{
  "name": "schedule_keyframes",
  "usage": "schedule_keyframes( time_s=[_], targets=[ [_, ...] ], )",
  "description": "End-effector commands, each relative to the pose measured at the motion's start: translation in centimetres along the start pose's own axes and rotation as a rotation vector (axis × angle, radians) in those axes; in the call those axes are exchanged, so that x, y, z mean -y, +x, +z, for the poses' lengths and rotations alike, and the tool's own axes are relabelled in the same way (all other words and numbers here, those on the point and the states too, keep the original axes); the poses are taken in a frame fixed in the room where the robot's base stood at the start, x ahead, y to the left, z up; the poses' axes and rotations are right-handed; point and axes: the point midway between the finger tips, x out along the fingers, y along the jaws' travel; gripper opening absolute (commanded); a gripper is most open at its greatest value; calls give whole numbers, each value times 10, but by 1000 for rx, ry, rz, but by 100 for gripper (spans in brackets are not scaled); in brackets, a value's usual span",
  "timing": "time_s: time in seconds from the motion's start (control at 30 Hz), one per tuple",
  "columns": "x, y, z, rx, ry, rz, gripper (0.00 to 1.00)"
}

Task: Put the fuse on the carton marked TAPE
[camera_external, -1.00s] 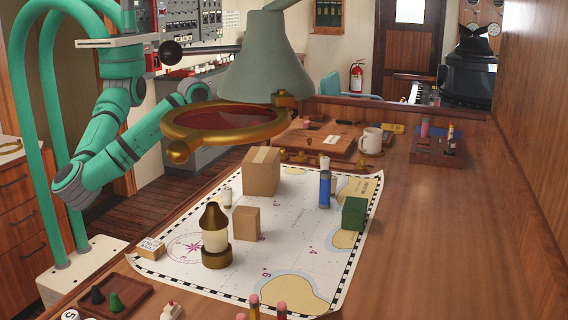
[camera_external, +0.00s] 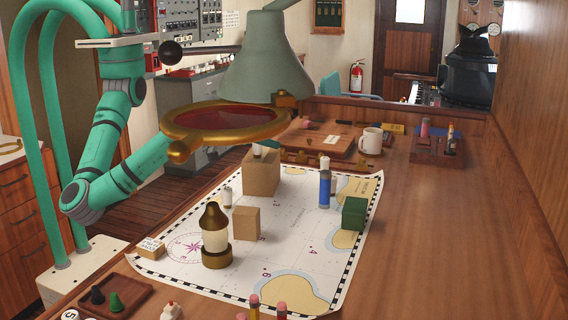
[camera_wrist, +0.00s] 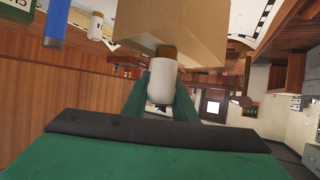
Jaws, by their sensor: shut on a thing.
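The fuse (camera_wrist: 162,80) is a white cylinder with a brass-brown end, held between the green fingers of my gripper (camera_wrist: 160,100) in the wrist view. Its brass end is at the large tan carton (camera_wrist: 185,25); I cannot tell whether they touch. In the external view that carton (camera_external: 261,174) stands at the back of the chart, and my green fingertips (camera_external: 266,146) show at its top, partly hidden by the lamp. A smaller tan carton (camera_external: 246,223) stands nearer the camera. I cannot read TAPE on either carton.
A white cylinder (camera_external: 227,197) stands left of the large carton. A blue cylinder (camera_external: 324,188) and a green box (camera_external: 354,213) stand to its right. A brass lantern (camera_external: 215,238) stands in front. The lamp with its magnifier ring (camera_external: 226,118) hangs overhead.

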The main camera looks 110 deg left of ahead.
Motion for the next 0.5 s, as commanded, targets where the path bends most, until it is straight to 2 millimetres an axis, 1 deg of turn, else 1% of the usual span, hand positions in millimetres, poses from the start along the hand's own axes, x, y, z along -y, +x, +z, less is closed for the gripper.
schedule_keyframes(
  time_s=[0.17,0.2,0.27,0.5],
  targets=[
    [0,1,1,0,1,0,3],
    [0,1,2,0,0,0,29],
    [0,1,2,0,0,0,43],
    [0,1,1,0,0,0,43]
  ],
)
